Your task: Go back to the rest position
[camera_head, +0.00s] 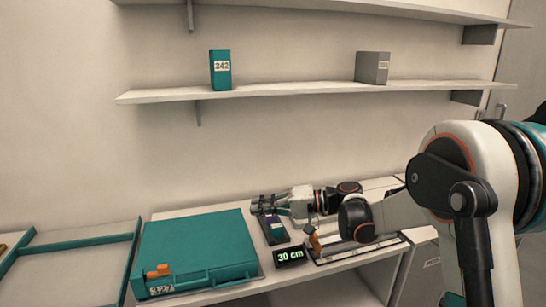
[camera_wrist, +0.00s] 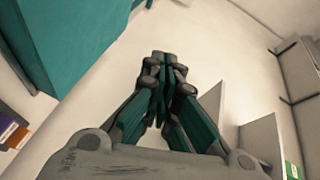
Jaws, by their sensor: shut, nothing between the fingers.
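My gripper (camera_head: 268,206) is at the end of my arm, which reaches in from the right over the bench. In the wrist view its fingers (camera_wrist: 162,75) are shut together with nothing between them. In the head view the gripper is to the right of a large teal case (camera_head: 195,245), above a dark device with a purple and green face (camera_head: 274,229). Whether it touches the device cannot be told.
A black display reading "30 cm" (camera_head: 290,255) stands near the bench front. An orange-handled item (camera_head: 315,242) lies beside it, close under my arm. A teal-edged tray (camera_head: 75,240) is at the left. A teal box (camera_head: 220,70) and a grey box (camera_head: 372,67) stand on the shelf above.

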